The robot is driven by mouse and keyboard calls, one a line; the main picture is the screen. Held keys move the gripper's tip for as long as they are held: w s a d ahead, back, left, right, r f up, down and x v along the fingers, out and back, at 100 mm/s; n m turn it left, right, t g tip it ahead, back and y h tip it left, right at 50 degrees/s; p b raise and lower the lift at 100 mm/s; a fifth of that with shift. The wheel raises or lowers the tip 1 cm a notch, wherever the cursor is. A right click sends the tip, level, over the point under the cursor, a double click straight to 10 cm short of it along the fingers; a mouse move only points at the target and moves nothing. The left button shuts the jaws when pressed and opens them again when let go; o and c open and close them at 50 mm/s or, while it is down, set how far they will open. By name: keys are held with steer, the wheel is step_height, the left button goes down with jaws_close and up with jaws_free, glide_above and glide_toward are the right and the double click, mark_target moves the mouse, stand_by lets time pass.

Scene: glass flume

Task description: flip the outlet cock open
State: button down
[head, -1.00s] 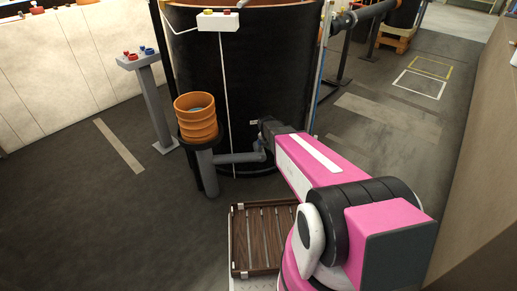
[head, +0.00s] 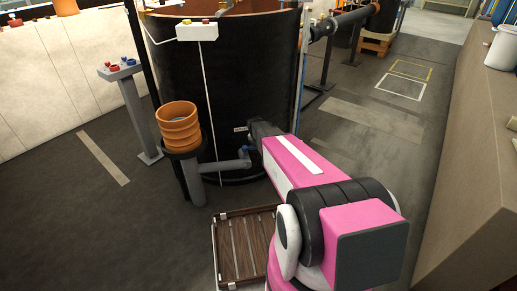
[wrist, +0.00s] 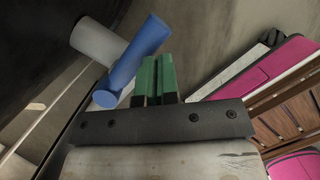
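The outlet cock shows in the wrist view as a blue cylindrical handle (wrist: 135,62) beside a pale grey pipe end (wrist: 97,41). In the head view, a small bit of the blue handle (head: 247,149) shows at the end of the grey outlet pipe (head: 228,166), low on the black tank (head: 222,85). My gripper (wrist: 157,62) has green fingertips close together, with nothing seen between them. It is just right of the blue handle; I cannot tell whether they touch. In the head view my arm hides the fingertips.
An orange ribbed pot (head: 178,126) stands on a grey standpipe left of the outlet. A slatted wooden crate (head: 232,250) lies in front, beside my arm. A grey pedestal (head: 138,115) with knobs stands farther left. The floor at left is open; a bench wall (head: 470,170) runs along the right.

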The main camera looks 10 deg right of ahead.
steer(key=shift+w+d, duration=0.15)
steer(key=shift+w, duration=0.15)
stand_by(0.4)
